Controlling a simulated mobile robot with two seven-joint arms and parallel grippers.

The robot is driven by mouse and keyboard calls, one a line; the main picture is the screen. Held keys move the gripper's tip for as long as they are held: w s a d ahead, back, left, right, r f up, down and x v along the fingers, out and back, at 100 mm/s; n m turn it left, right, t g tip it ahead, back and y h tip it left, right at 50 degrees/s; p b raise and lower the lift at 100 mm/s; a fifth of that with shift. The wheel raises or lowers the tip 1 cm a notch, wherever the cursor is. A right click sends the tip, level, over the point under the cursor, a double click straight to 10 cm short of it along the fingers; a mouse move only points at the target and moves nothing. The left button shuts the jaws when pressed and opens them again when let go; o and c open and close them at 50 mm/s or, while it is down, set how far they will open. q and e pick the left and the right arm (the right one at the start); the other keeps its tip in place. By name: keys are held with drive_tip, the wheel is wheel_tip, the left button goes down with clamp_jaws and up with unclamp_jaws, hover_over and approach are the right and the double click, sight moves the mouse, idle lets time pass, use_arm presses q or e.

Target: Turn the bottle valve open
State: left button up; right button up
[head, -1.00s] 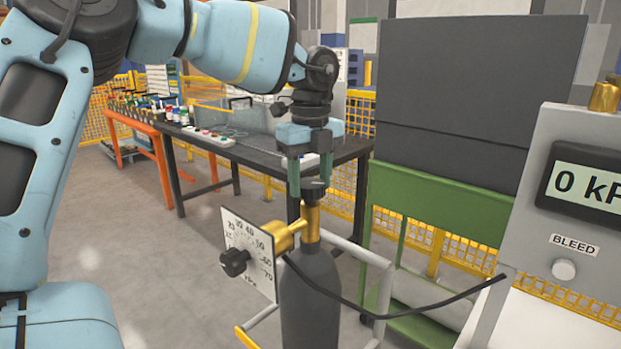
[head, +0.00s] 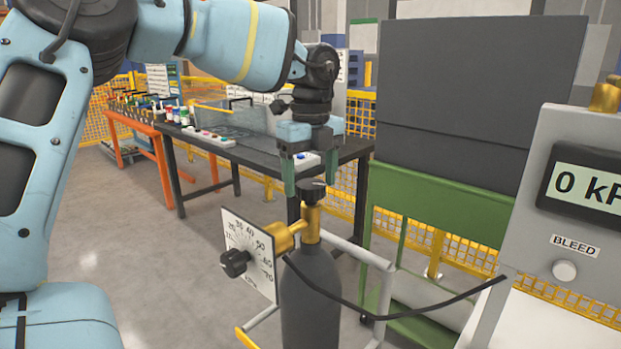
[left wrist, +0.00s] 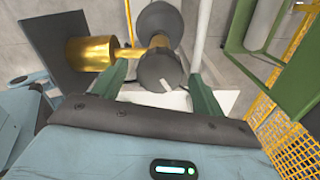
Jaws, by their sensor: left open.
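The dark gas bottle (head: 311,300) stands upright in a pale cart frame. Its brass valve (head: 311,222) is on top, with a black knob (head: 313,189). My left gripper (head: 310,182) points down over the knob, its two green fingers spread with one on each side. In the left wrist view the round black knob (left wrist: 160,72) with a white mark lies between the open fingers (left wrist: 158,90), with gaps visible on both sides. A brass fitting (left wrist: 90,53) shows beside it. My right gripper is not in view.
A square gauge plate (head: 248,255) with a black knob (head: 235,263) sticks out left of the valve. A black hose (head: 400,312) runs right to a grey panel (head: 570,200) reading 0 kPa, with a BLEED knob. A green stand and dark bench are behind.

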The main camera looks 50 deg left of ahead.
sight(310, 184)
use_arm(q)
wheel_tip(310, 184, up, 6)
drive_tip(key=shift+r+p, duration=0.15)
drive_tip(key=shift+p, duration=0.15)
drive_tip(key=shift+r, duration=0.5)
drive_tip(key=shift+f, duration=0.1)
